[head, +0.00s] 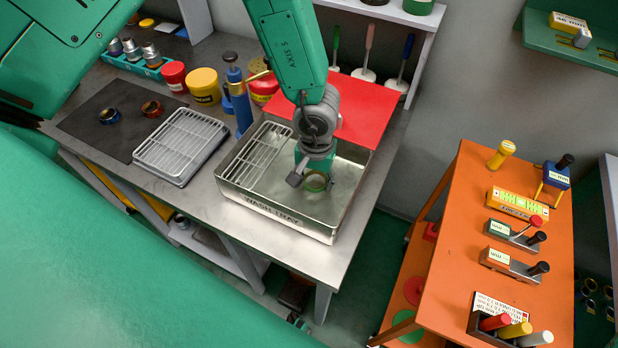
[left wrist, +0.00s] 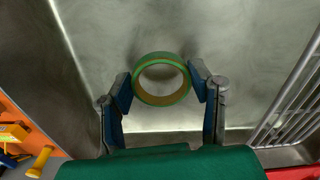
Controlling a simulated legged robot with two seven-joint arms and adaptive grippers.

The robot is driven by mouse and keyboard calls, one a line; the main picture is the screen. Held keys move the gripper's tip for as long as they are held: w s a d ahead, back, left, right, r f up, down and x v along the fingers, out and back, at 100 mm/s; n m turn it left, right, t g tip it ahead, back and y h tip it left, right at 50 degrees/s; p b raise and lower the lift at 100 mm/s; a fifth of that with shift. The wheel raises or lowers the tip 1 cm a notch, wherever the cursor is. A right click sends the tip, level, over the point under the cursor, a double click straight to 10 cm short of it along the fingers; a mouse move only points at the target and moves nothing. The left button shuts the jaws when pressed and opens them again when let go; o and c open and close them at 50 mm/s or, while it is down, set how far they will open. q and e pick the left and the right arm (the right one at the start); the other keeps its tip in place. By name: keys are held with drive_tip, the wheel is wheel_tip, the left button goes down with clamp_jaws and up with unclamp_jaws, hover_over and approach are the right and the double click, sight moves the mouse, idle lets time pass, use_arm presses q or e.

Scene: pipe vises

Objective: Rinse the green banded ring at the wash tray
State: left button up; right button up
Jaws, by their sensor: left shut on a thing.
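The green banded ring (left wrist: 137,88) is held between the two fingers of my left gripper (left wrist: 161,82), one finger on each side of it. In the head view the ring (head: 316,181) shows below my left gripper (head: 314,176), over the right half of the metal wash tray (head: 343,208). The tray's bare floor lies beneath the ring in the left wrist view. I cannot tell whether the ring touches the floor. My right gripper is not in view.
A wire rack (head: 258,155) fills the tray's left side. A second rack tray (head: 181,146) and a dark mat (head: 95,128) with a blue ring (head: 109,116) and a red ring (head: 151,109) lie left. A blue pump bottle (head: 238,100) stands behind the tray. An orange cart (head: 455,215) stands right.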

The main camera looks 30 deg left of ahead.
use_arm(q)
drive_tip(key=shift+d+r+p, duration=0.25)
drive_tip(key=shift+r+p, duration=0.45)
drive_tip(key=shift+r, duration=0.25)
drive_tip(key=shift+r+p, duration=0.3)
drive_tip(key=shift+r, duration=0.05)
drive_tip(key=shift+a+r+p, duration=0.35)
drive_tip(key=shift+r+p, duration=0.2)
drive_tip(key=shift+r, duration=0.05)
drive_tip(key=shift+a+r+p, duration=0.35)
drive_tip(key=shift+r+p, duration=0.2)
drive_tip(key=shift+r, duration=2.9)
drive_tip(key=shift+d, duration=0.1)
drive_tip(key=shift+d, duration=0.3)
drive_tip(key=shift+d, duration=0.1)
